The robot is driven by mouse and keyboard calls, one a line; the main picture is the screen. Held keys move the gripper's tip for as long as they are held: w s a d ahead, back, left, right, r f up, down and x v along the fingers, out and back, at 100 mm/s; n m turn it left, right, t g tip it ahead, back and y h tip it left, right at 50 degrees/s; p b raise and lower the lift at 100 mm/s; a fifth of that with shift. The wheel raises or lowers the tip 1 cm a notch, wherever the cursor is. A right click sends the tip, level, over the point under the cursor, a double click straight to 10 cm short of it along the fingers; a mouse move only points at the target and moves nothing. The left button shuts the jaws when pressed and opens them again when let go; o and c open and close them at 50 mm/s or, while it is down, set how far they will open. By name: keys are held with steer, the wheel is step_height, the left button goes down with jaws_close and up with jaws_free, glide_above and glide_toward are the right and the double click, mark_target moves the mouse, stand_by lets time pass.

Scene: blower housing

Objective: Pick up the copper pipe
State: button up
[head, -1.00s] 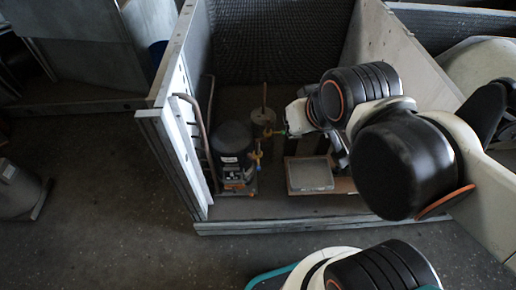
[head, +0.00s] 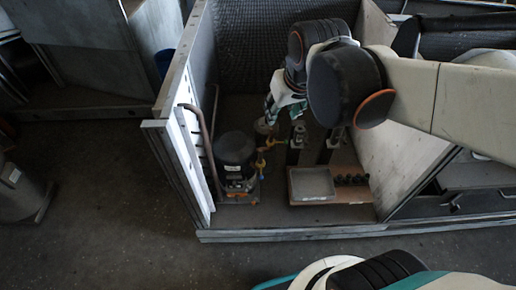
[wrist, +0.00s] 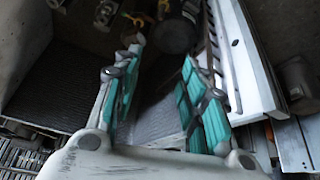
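A brownish pipe with a bent top, likely the copper pipe (head: 205,142), stands along the inner left wall of the housing in the head view. In the wrist view a dark curved pipe (wrist: 213,42) runs along the pale slatted panel, right of my fingers. My gripper (head: 271,112) hangs over the back middle of the housing, to the right of the bent pipe and apart from it. In the wrist view my gripper (wrist: 163,56) has its teal-padded fingers spread with nothing held between them. It hides part of a round base behind the compressor.
A black compressor (head: 235,149) with brass fittings (head: 262,164) stands just right of the pipe. A grey tray (head: 312,184) and several dark round parts (head: 350,180) lie at the front right. The housing's left wall (head: 181,150) and front edge (head: 290,233) bound the space.

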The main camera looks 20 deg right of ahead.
steer(key=w+f+g+p, duration=0.1)
steer(key=w+f+g, duration=0.15)
steer(key=w, duration=0.45)
steer(key=n+g+p, duration=0.1)
steer(key=g+p, duration=0.2)
glide_above(261, 150)
step_height(261, 150, down, 20)
steer(key=f+b, duration=0.1)
steer(key=f, duration=0.4)
steer(key=f+b, duration=0.1)
steer(key=f, duration=0.3)
steer(key=shift+w+a+f+b, duration=0.2)
steer(key=shift+f+b, duration=0.1)
steer(key=shift+f, duration=0.1)
steer(key=shift+s+d+f+b, duration=0.15)
steer(key=shift+f+b, duration=0.6)
steer(key=shift+f, duration=0.6)
steer(key=shift+s+a+f+b, duration=0.1)
steer(key=shift+f+b, duration=0.65)
steer(key=shift+f, duration=0.55)
steer(key=shift+r, duration=0.1)
steer(key=shift+c, duration=0.4)
jaws_close()
